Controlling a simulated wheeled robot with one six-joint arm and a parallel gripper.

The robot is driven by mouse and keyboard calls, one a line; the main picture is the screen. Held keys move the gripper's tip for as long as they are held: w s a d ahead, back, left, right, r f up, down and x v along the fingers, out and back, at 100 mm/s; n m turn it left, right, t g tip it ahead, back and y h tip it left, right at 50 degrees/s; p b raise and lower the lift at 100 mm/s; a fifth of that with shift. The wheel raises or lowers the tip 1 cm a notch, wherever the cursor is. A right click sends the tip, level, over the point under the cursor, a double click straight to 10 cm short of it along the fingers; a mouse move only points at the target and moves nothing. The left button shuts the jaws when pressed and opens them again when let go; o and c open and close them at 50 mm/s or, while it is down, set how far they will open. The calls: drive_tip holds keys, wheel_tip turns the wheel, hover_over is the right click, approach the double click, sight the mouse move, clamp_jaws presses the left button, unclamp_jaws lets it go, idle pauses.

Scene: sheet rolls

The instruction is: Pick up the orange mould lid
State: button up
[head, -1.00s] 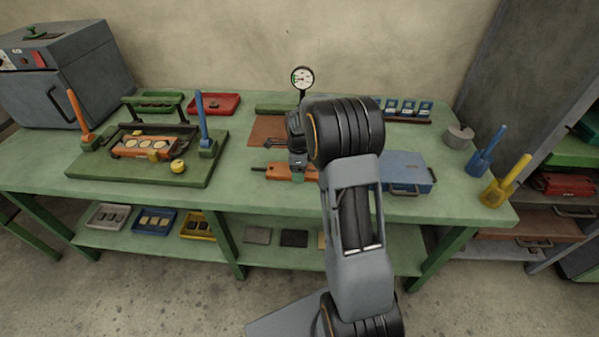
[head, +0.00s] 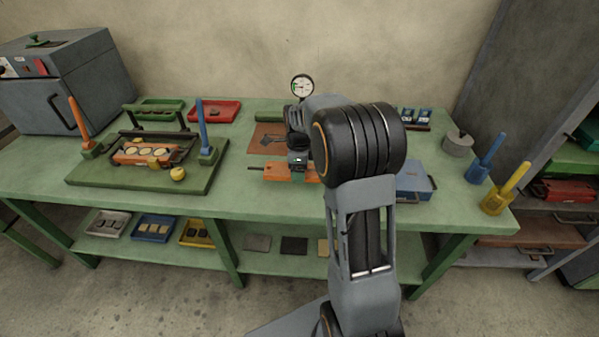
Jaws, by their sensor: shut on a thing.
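The orange mould lid (head: 274,173) is a flat orange piece near the front middle of the green bench. Its right part is hidden by my gripper and arm. My gripper (head: 299,177) is over the lid, with its fingers down at it, and is shut on it. I cannot tell whether the lid is clear of the bench top.
A press frame on a green board (head: 190,184) holds another orange mould (head: 131,155) at left. A blue case (head: 414,184) lies right of my arm, partly hidden. A dial gauge (head: 302,87) stands behind. Blue (head: 487,160) and yellow (head: 508,190) handled tools stand at the right edge.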

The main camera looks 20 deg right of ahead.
drive_tip(key=s+a+r, duration=0.4)
drive_tip(key=s+r, duration=0.3)
drive_tip(key=s, duration=0.3)
drive_tip(key=shift+s+a, duration=0.25)
drive_tip(key=shift+a, duration=0.15)
